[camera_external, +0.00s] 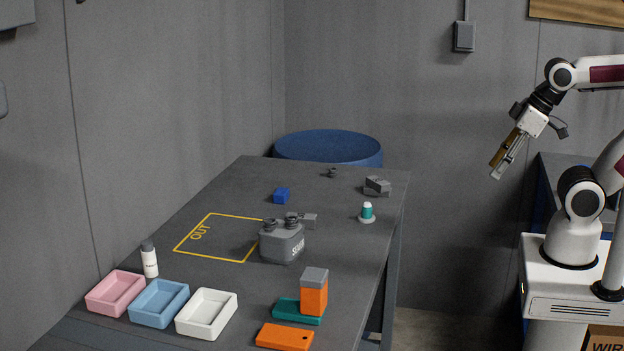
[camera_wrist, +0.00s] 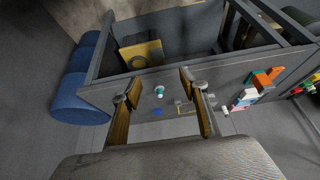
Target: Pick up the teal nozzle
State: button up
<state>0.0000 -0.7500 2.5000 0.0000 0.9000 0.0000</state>
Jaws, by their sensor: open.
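My gripper (camera_external: 495,170) is raised in the air to the right of the table, well apart from the nozzle. In the wrist view its two wood-coloured fingers (camera_wrist: 162,104) are spread wide with nothing between them.
Near the nozzle are grey blocks (camera_external: 377,186) and a grey labelled container (camera_external: 282,243). A blue block (camera_external: 281,195) lies farther left. Pink (camera_external: 116,293), blue (camera_external: 159,303) and white (camera_external: 207,314) trays and an orange-and-grey block stack (camera_external: 314,292) are at the front. A blue drum (camera_external: 328,146) stands behind the table.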

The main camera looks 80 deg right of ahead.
aim_at(367, 216)
dwell(0.3)
jog(key=w+d+n+t+h, duration=0.1)
jog(key=w+d+t, duration=0.1)
jog(key=w+d, duration=0.5)
jog(key=w+d+n+t+h, duration=0.1)
jog(key=w+d, duration=0.2)
jog(key=w, duration=0.8)
jog(key=w+d+n+t, duration=0.2)
jog(key=w+d, duration=0.3)
jog(key=w, duration=0.5)
jog(key=w+a+f+n+y, duration=0.1)
jog(key=f+y, duration=0.1)
jog(key=f, duration=0.2)
jog(key=w+a+f+n+t+y, duration=0.1)
jog(key=w+f+n+y, duration=0.1)
jog(key=f, duration=0.3)
jog(key=w+a+f+n+y, duration=0.1)
jog(key=f+y, duration=0.3)
jog(key=shift+w+f, duration=0.3)
jog(key=shift+f, duration=0.05)
jog(key=s+f+y, duration=0.1)
jog(key=s+a+f+y, duration=0.1)
jog(key=y, duration=0.1)
jog(key=s+a+f+n+y, duration=0.1)
jog(key=s, duration=0.1)
jog(key=shift+a, duration=0.1)
jog(key=shift+s+a+f+y, duration=0.2)
jog(key=shift+s+y, duration=0.45)
jog(key=shift+y, duration=0.15)
jog(key=shift+w+a, duration=0.1)
